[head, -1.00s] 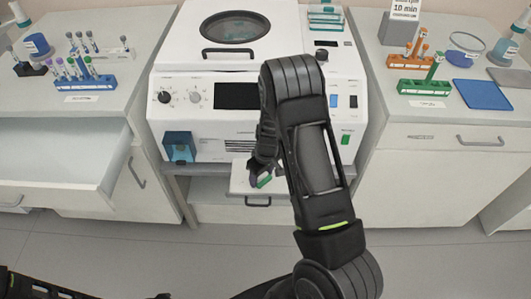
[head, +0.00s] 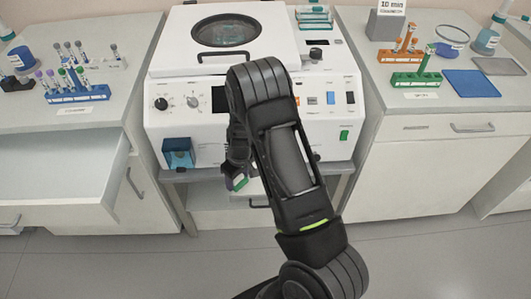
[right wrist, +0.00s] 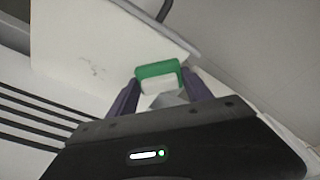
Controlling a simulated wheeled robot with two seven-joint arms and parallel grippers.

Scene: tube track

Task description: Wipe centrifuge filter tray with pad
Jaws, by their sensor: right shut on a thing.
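My right gripper (head: 237,172) is shut on a small green and white pad (head: 239,183), in front of the lower part of the centrifuge (head: 255,130). In the right wrist view the pad (right wrist: 158,72) sits between the purple fingers, over or against the near edge of a white tray (right wrist: 90,50). The tray has a few faint dark specks. Whether the pad touches it is not clear. In the head view my arm hides most of the tray (head: 256,187). My left gripper is out of view.
An open drawer (head: 60,180) juts out at the left. Tube racks stand on the left counter (head: 80,94) and right counter (head: 415,80), with a blue mat (head: 472,83). A blue box (head: 178,152) is on the centrifuge front, left of my gripper. The floor in front is clear.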

